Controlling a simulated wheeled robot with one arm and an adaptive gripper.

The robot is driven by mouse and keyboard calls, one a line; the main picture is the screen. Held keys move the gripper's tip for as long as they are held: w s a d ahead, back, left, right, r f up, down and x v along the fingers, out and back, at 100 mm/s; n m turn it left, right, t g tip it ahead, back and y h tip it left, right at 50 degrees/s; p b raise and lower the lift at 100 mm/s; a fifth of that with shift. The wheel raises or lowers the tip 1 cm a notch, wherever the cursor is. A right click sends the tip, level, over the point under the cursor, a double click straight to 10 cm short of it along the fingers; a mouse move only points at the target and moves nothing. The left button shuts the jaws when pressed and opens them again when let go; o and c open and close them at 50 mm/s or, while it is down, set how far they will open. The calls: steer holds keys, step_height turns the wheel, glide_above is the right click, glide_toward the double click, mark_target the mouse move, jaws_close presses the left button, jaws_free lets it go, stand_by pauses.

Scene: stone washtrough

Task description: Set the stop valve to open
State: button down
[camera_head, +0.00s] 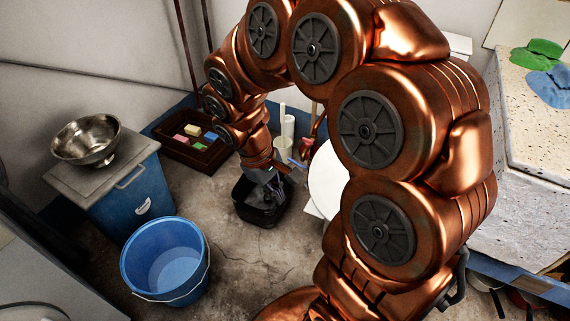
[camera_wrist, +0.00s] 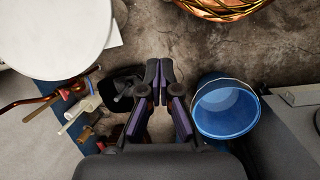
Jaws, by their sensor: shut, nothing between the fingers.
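A copper pipe with a small red fitting (camera_wrist: 65,93), which looks like the stop valve, is at the left of the wrist view. In the head view, a red part (camera_head: 307,147) shows beside my arm, partly hidden. Its setting is too small to tell. My gripper (camera_wrist: 160,72) is shut and empty, pointing down over the floor, to the right of the red fitting in the wrist view. In the head view my gripper (camera_head: 274,188) is above a black tub (camera_head: 252,213), apart from the red part.
A blue bucket (camera_head: 146,263) stands on the floor at left, near a blue cabinet (camera_head: 125,200) with a metal bowl (camera_head: 88,138). A brown crate (camera_head: 178,153) is behind. A white round top (camera_head: 326,180) and white cylinders (camera_head: 288,128) are near the pipe.

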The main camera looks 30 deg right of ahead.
steer(key=w+d+f+n+t+h, duration=0.1)
steer(key=w+f+n, duration=0.1)
steer(key=w+f, duration=0.55)
steer(key=w+d+f+n+t+h, duration=0.15)
steer(key=w+f, duration=0.35)
steer(key=w, duration=0.6)
steer(key=w+d+f+n+t, duration=0.1)
steer(key=w+d+f+n, duration=0.1)
steer(key=w+f, duration=0.55)
steer(key=w+d+f+n+t+h+p, duration=0.1)
steer(key=w+d+f+n, duration=0.1)
steer(key=w+d+f, duration=0.3)
steer(key=w+d+f+n+t+h, duration=0.2)
steer(key=w+d+f+n, duration=0.1)
steer(key=w+f, duration=0.3)
steer(key=w+d+f+n+t+b, duration=0.1)
steer(key=w+d+f+n+b, duration=0.1)
steer(key=d+f, duration=0.2)
steer(key=w+d+f+n+t+b, duration=0.1)
steer(key=w+d+f+n+b, duration=0.1)
steer(key=d+f, duration=0.3)
steer(key=w+d+f+n+t+h+b, duration=0.1)
steer(key=d+f+n, duration=0.3)
steer(key=d, duration=0.4)
steer(key=shift+w+f+b, duration=0.4)
steer(key=shift+w+f, duration=0.25)
steer(key=shift+w, duration=0.05)
steer(key=shift+d+b, duration=0.3)
steer(key=shift+b, duration=0.4)
